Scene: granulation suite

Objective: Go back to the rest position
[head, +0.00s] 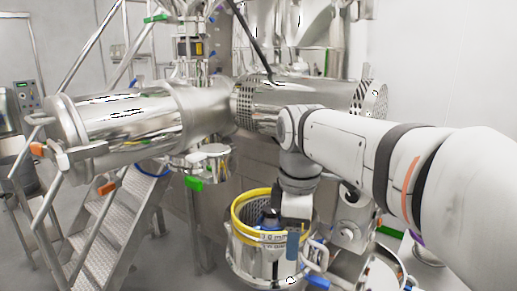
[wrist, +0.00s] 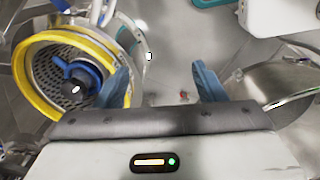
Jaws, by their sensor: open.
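My gripper (wrist: 163,82) is open in the wrist view, its two blue fingers spread wide with nothing between them. Floor shows between the fingers. In the head view my arm reaches in from the right and bends down, and my gripper (head: 293,245) hangs at the right side of a steel vessel with a yellow rim (head: 238,208). The yellow rim also shows in the wrist view (wrist: 32,92), left of the fingers. Inside the vessel is a perforated basket with a blue and black part (wrist: 78,82). I cannot tell whether the left finger touches the vessel.
A large horizontal steel cylinder (head: 130,125) lies behind my arm. Metal steps (head: 110,215) with handrails stand at left. Grey floor is open between the steps and the yellow-rimmed vessel.

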